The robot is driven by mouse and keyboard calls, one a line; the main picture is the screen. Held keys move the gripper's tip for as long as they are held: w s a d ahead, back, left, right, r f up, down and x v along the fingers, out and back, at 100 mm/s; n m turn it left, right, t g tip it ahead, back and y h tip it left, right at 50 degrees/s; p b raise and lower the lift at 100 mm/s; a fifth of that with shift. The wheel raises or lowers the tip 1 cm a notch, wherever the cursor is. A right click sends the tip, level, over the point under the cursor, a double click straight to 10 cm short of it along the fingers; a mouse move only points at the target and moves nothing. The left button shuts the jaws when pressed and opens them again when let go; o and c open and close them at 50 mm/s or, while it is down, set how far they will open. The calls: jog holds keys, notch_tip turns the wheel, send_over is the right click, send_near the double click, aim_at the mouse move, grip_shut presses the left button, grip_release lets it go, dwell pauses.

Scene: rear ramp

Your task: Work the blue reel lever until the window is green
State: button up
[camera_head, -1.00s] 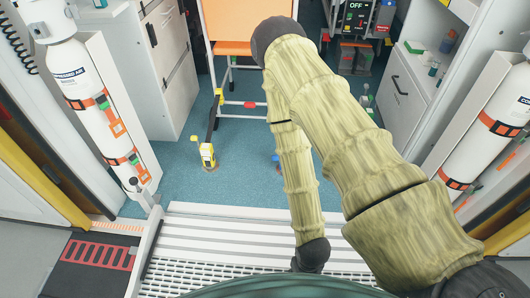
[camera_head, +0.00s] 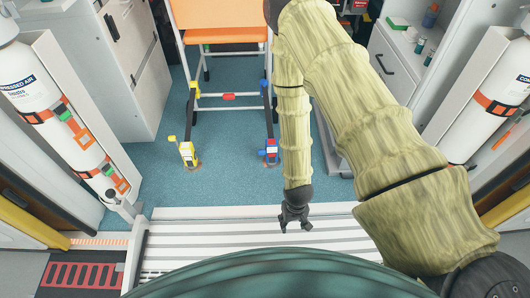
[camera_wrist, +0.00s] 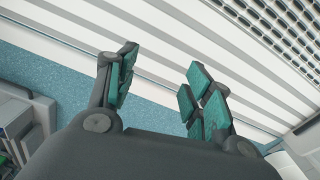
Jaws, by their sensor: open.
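The blue reel (camera_head: 269,151) stands on the blue floor at the end of a dark strap from the orange chair, with a small red part at its side. Its window is too small to read. A yellow reel (camera_head: 188,152) stands to its left. My gripper (camera_head: 296,226) hangs over the white slatted ramp, nearer to me than the blue reel and a little right of it. In the wrist view my gripper (camera_wrist: 158,88) shows two teal-padded fingers spread apart with nothing between them. The reels are not in the wrist view.
The orange chair (camera_head: 222,37) stands at the back. White gas cylinders flank the ramp (camera_head: 190,240) at left (camera_head: 60,115) and right (camera_head: 490,95). A white cabinet (camera_head: 400,65) is at the right. The floor between the reels and the ramp is clear.

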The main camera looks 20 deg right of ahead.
jog(key=w+r+m+b, duration=0.1)
jog(key=w+r+b, duration=0.1)
jog(key=w, duration=1.7)
jog(key=b, duration=0.2)
send_near(262, 151)
jog(key=shift+m, duration=0.4)
notch_tip(262, 151, down, 10)
jog(key=b, duration=0.4)
jog(key=shift+d+f, duration=0.1)
jog(key=shift+f, duration=0.15)
grip_shut()
